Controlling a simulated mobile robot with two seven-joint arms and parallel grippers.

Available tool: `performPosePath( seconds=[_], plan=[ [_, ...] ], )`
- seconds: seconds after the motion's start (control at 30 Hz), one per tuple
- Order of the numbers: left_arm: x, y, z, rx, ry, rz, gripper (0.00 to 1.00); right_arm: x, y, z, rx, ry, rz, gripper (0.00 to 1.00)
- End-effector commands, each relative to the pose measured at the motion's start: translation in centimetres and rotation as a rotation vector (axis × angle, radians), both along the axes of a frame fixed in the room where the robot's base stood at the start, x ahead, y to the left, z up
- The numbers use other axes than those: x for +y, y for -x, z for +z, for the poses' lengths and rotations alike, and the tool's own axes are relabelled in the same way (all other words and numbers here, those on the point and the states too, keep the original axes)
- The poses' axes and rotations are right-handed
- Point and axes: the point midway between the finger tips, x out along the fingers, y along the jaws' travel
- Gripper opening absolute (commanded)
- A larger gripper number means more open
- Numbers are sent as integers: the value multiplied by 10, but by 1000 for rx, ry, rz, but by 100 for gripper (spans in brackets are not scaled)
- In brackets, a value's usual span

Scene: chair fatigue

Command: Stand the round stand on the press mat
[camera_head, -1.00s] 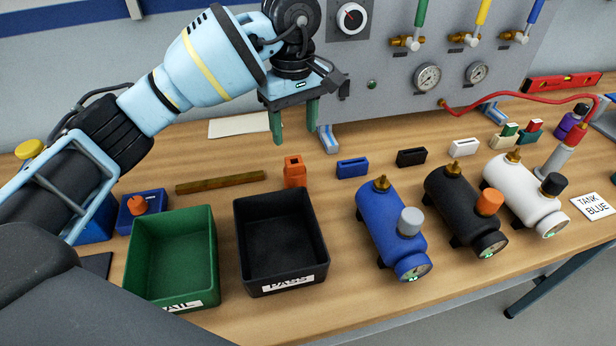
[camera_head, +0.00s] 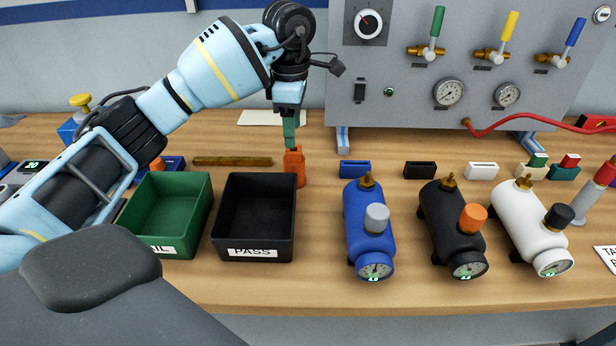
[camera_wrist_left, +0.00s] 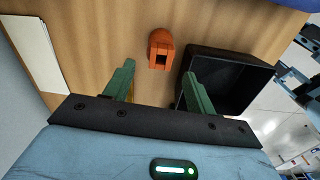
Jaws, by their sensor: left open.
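An orange piece (camera_head: 294,168) stands upright on the bench just behind the black PASS bin; it looks like the round stand, but I cannot be sure. In the left wrist view the orange piece (camera_wrist_left: 160,48) shows a rounded side and a square opening, ahead of the fingers. My left gripper (camera_head: 290,132) is open and empty. Its green fingers point down close above the orange piece in the head view. In the left wrist view the fingers (camera_wrist_left: 158,88) are apart with nothing between them. I cannot make out the press mat. My right gripper is not in view.
A green bin (camera_head: 180,195) and the black PASS bin (camera_head: 255,205) stand in front of the orange piece. A brown bar (camera_head: 232,161) lies behind them. Blue (camera_head: 370,225), black (camera_head: 450,225) and white (camera_head: 530,215) tanks stand to the right. A gauge panel (camera_head: 460,70) closes the back.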

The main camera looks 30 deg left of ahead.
Motion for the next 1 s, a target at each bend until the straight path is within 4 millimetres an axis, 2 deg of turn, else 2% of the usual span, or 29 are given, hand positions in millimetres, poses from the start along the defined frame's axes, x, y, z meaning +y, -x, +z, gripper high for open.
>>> performPosePath(
  seconds=[0.13,0.4,0.63,0.87,1.0],
  plan=[
    [9,0,-1,-1,0,69,56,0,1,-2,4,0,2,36],
    [11,0,-3,-1,0,85,56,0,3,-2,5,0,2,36],
    [10,1,-24,1,0,83,56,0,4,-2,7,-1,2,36],
    [10,0,-31,-1,-1,83,56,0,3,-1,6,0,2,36],
    [7,0,-49,1,0,82,56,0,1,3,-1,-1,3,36]
  ],
)
